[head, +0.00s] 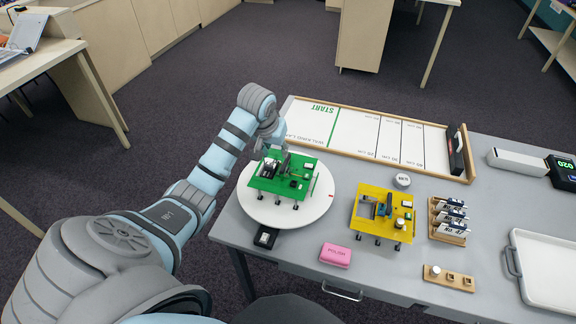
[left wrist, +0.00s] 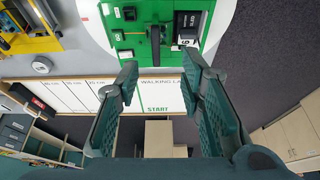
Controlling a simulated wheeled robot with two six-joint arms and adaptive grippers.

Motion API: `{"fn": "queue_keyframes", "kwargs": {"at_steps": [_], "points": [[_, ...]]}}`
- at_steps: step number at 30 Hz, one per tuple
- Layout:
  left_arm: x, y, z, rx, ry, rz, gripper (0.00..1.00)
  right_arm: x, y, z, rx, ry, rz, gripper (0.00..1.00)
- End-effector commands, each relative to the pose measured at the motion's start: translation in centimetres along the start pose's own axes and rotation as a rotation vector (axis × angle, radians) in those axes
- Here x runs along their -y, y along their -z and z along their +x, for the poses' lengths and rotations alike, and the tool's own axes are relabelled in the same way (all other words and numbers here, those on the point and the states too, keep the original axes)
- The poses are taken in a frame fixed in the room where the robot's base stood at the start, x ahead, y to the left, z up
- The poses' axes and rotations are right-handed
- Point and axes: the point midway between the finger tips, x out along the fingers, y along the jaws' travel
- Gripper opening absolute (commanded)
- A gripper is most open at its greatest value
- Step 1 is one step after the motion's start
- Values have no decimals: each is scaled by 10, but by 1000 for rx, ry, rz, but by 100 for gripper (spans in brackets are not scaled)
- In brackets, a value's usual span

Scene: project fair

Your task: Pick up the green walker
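The green walker (head: 291,177), a flat green board on short dark legs with small parts on top, stands on a round white turntable (head: 262,209) at the table's left end. My left gripper (head: 272,150) is over the walker's far left edge and partly hides it. In the left wrist view the gripper (left wrist: 163,66) is open, fingers spread and nothing between the pads. The walker (left wrist: 136,38) is beyond the fingertips there, with a dark upright part (left wrist: 155,40) in line with the gap. I cannot tell whether a finger touches it. My right gripper is not in view.
A yellow walker (head: 372,219) stands right of the turntable. A pink eraser (head: 335,255) and a small black device (head: 266,237) lie near the front edge. The wood-framed walking lane (head: 350,133) runs behind. A card rack (head: 449,226) and white tray (head: 547,270) are further right.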

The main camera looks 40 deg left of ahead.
Motion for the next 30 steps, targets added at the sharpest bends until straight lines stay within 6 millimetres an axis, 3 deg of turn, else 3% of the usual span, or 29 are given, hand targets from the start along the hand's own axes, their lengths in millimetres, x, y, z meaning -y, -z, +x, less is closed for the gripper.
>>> {"fn": "queue_keyframes", "kwargs": {"at_steps": [2,9,14,21,28,30], "points": [[2,6,5,2,-4,-15,35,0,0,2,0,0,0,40],[1,5,69,3,-4,-15,35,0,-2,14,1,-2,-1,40],[0,7,90,0,-4,-14,35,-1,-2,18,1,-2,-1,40],[-6,11,134,1,-3,-13,35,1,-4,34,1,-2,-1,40],[-6,12,137,-1,-2,-11,35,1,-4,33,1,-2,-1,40],[-6,13,137,-1,-2,-11,27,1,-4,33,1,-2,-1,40]]}}
